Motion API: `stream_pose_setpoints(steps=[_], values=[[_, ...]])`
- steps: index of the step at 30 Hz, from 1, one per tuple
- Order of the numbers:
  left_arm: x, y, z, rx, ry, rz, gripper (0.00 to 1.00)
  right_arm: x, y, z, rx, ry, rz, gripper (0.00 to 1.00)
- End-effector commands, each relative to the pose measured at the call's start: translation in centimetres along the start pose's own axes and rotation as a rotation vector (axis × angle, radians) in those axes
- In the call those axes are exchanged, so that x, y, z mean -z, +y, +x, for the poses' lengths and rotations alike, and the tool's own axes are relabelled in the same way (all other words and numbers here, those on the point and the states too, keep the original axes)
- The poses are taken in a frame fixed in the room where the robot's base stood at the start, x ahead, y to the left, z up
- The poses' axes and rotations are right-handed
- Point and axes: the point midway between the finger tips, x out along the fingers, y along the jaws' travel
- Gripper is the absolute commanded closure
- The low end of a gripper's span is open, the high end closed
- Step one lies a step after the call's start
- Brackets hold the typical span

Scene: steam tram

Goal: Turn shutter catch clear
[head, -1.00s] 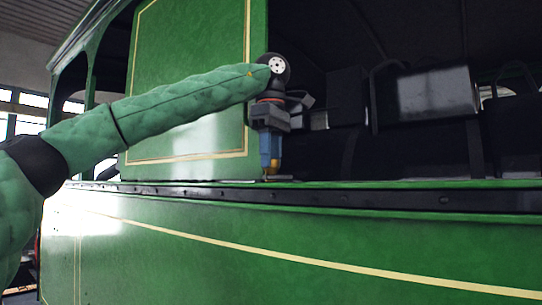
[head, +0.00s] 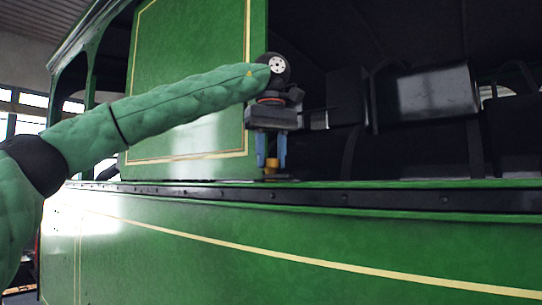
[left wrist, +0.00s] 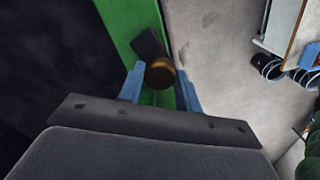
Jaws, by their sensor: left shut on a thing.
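The shutter catch shows as a small brass knob (head: 271,167) low at the opening's sill, beside the lower right corner of the green panel. In the left wrist view the brass knob (left wrist: 160,73) has a dark bar (left wrist: 148,43) reaching away from it over the green sill. My left gripper (head: 271,163) points down at the sill, its two blue fingers on either side of the knob and shut on it. The fingers (left wrist: 161,85) also show in the left wrist view. My right gripper is in neither view.
The green panel (head: 190,85) with yellow lining stands left of the gripper. A dark riveted rail (head: 380,198) runs below the sill along the green tram side (head: 300,245). Dark seats and a grey box (head: 425,93) lie inside the opening.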

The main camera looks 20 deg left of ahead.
Motion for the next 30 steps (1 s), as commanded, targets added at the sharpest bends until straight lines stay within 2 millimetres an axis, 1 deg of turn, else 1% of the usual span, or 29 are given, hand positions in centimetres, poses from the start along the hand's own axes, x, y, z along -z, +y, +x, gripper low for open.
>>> stream_pose_setpoints(steps=[6, 13, 19, 30], values=[[0.02, -0.03, -0.15, -0.002, 0.001, 0.152, 0.89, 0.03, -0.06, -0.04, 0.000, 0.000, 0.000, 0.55], [0.02, -0.04, -0.17, -0.003, 0.001, 0.256, 0.89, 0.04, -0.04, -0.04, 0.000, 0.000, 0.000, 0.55], [0.03, -0.05, -0.18, -0.003, 0.001, 0.296, 0.89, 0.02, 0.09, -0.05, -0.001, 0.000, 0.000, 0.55], [0.02, -0.05, -0.19, -0.003, 0.001, 0.305, 0.89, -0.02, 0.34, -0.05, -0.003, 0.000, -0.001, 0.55]])
